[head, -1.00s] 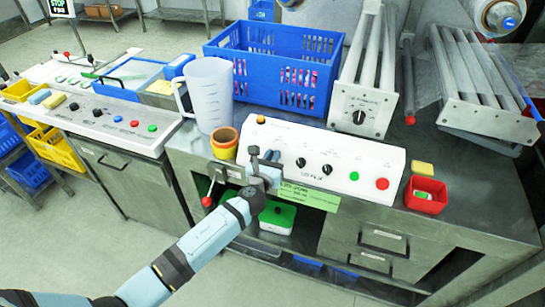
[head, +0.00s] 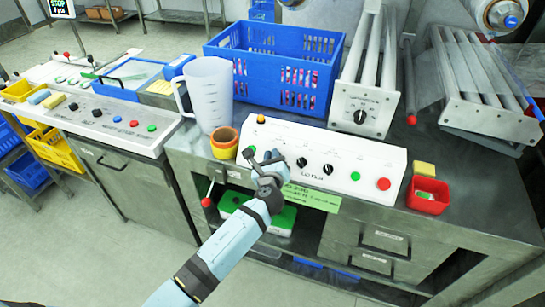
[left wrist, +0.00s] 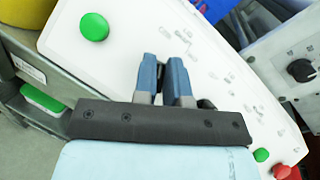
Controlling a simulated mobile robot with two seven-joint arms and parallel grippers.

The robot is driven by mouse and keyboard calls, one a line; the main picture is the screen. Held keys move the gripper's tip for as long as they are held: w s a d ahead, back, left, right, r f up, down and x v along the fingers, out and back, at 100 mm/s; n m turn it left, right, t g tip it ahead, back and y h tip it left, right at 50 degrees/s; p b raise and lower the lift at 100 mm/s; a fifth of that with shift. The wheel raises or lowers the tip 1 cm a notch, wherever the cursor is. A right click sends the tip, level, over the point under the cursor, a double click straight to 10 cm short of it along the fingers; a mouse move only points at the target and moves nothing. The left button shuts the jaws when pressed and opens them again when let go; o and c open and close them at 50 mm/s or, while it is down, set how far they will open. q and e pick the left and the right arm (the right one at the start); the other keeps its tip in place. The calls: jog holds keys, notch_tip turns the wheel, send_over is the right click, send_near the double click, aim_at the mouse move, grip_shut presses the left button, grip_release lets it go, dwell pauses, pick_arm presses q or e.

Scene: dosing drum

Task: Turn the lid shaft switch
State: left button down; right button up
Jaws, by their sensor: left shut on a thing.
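The white sloped control panel (head: 345,152) stands on the steel bench in the head view. Two black rotary switches, the nearer (head: 301,162) and the farther (head: 327,170), show to the right of my left gripper (head: 274,161). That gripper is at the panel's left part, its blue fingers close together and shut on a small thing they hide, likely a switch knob. In the left wrist view, the fingers (left wrist: 164,80) point at the panel face, with a green button (left wrist: 93,27) to their left. The lid shaft switch's label is unreadable. My right gripper is not in view.
A clear jug (head: 208,95) and orange-yellow cups (head: 224,143) stand left of the panel. A blue crate (head: 272,65) and a roller unit (head: 362,105) stand behind it. A red bin (head: 427,197) stands to the right. A red-ended lever (head: 207,201) juts out below.

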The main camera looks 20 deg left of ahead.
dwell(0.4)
pick_arm(q)
jog(key=c, duration=1.2)
grip_release()
jog(key=v, duration=1.4)
jog(key=s+a+f+n+g+h+p, duration=0.1)
jog(key=s+f+n+g+h+p, duration=0.1)
jog(key=s+n, duration=0.5)
jog(key=s+a+f+n+g+h+p, duration=0.1)
jog(key=s+f+n+h+p, duration=0.1)
jog(key=s+n, duration=0.4)
jog(key=s+a+f+n+g+h+p, duration=0.1)
jog(key=s+n+p, duration=0.4)
jog(key=n, duration=0.7)
jog(key=shift+s+a+f+g+h, duration=0.15)
jog(key=shift+s+f+g+h, duration=0.1)
jog(key=shift+s+h, duration=0.2)
jog(key=shift+s+a+f+g+h, duration=0.1)
jog(key=shift+s+g+h, duration=0.2)
jog(key=shift+s+h, duration=0.1)
jog(key=shift+s+a+f+g+h, duration=0.15)
jog(key=shift+s+f+g+h, duration=0.1)
jog(key=shift+s+h, duration=0.2)
